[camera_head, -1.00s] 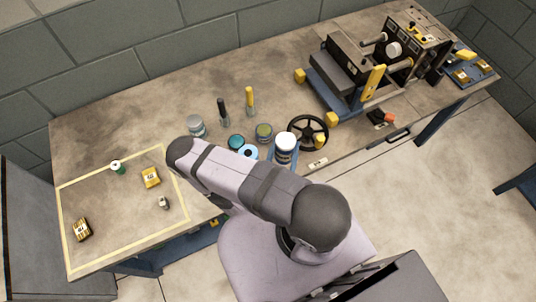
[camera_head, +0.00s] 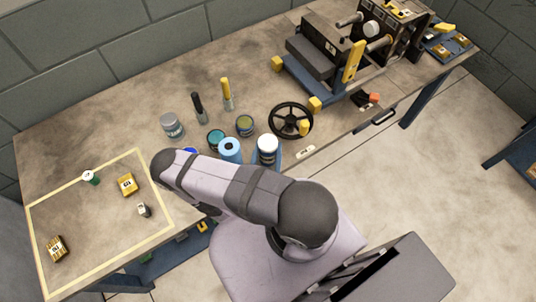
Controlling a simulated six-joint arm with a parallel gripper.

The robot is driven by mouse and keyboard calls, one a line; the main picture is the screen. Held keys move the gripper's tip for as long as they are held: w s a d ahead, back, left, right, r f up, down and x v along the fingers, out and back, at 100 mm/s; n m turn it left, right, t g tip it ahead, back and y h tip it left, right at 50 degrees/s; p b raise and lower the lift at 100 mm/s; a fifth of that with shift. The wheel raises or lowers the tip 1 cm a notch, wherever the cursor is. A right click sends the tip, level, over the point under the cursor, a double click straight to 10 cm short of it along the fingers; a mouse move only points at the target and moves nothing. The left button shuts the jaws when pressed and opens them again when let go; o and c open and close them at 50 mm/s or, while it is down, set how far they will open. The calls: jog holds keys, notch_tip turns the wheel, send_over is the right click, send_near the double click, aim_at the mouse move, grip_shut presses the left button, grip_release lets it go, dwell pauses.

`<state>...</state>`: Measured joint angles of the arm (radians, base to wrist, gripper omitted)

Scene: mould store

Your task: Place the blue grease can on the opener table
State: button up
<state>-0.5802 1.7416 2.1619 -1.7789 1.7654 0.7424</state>
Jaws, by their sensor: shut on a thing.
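The bench (camera_head: 110,115) stands along the wall and carries the opener machine (camera_head: 325,60) at its back right. A small piece of something deep blue (camera_head: 190,151) shows just behind the far end of my arm; most of it is hidden, and I cannot tell whether it is the blue grease can. A light blue can (camera_head: 230,149) stands beside the middle of my arm. My gripper is hidden behind my arm, so its fingers and anything in them do not show.
A teal can (camera_head: 216,138), an olive can (camera_head: 245,124), a grey can (camera_head: 172,125) and a white-topped can (camera_head: 267,147) stand nearby. A black handwheel (camera_head: 291,120) is right of them. A taped area (camera_head: 85,172) at left holds several small items. Back-left bench is clear.

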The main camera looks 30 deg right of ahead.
aim_at(267, 151)
jog(key=shift+f+b, duration=0.55)
jog(key=shift+f, duration=0.45)
jog(key=shift+f, duration=0.15)
jog(key=o, duration=1.3)
jog(key=shift+v, duration=1.4)
notch_tip(267, 151, up, 7)
jog(key=p, duration=0.6)
jog(key=shift+s+a, duration=0.1)
jog(key=shift+r, duration=0.2)
